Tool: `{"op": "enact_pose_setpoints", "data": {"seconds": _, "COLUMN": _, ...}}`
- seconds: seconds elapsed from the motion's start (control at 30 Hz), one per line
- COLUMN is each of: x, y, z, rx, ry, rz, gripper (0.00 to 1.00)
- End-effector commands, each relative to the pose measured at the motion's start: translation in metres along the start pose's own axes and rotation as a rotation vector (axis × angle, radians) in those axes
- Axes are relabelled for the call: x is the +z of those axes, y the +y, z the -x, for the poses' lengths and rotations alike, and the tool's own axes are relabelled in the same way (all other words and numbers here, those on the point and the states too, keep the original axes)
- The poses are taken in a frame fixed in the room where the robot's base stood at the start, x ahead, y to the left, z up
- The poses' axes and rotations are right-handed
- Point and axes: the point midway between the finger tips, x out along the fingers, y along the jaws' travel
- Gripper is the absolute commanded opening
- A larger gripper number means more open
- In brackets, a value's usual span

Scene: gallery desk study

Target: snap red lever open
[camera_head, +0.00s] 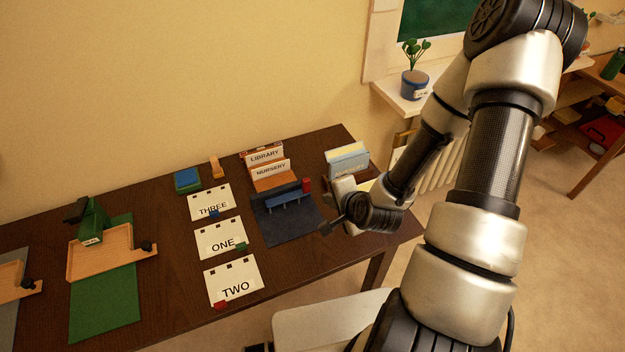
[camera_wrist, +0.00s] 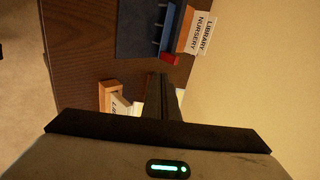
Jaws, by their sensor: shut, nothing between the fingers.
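The red lever (camera_head: 306,185) stands at the right end of a blue binder-like device (camera_head: 284,201), which lies on a dark mat (camera_head: 285,228). In the wrist view the red lever (camera_wrist: 170,59) shows just ahead of my fingertips, at the end of the blue device (camera_wrist: 168,28). My gripper (camera_head: 326,228) is to the right of the mat, low near the desk. Its dark fingers (camera_wrist: 160,82) are shut together with nothing between them. A gap seems to separate them from the lever; its exact size is hard to tell.
A card holder marked LIBRARY and NURSERY (camera_head: 267,167) stands behind the device. A pale card box (camera_head: 347,161) is at the back right. White cards THREE, ONE and TWO (camera_head: 219,240) lie to the left. Bare desk (camera_head: 335,268) shows in front of the gripper.

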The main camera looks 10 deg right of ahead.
Motion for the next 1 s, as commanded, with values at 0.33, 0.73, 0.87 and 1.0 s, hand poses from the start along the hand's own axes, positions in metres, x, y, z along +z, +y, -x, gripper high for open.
{"op": "enact_pose_setpoints", "data": {"seconds": 0.33, "x": 0.004, "y": 0.001, "z": -0.002, "rx": -0.030, "ry": 0.001, "rz": -0.054, "gripper": 0.00}}
{"op": "enact_pose_setpoints", "data": {"seconds": 0.73, "x": 0.001, "y": 0.001, "z": -0.013, "rx": -0.041, "ry": -0.001, "rz": -0.058, "gripper": 0.00}}
{"op": "enact_pose_setpoints", "data": {"seconds": 0.87, "x": 0.000, "y": -0.002, "z": -0.019, "rx": -0.048, "ry": -0.003, "rz": -0.060, "gripper": 0.00}}
{"op": "enact_pose_setpoints", "data": {"seconds": 1.0, "x": 0.000, "y": -0.003, "z": -0.024, "rx": -0.050, "ry": -0.006, "rz": -0.061, "gripper": 0.00}}
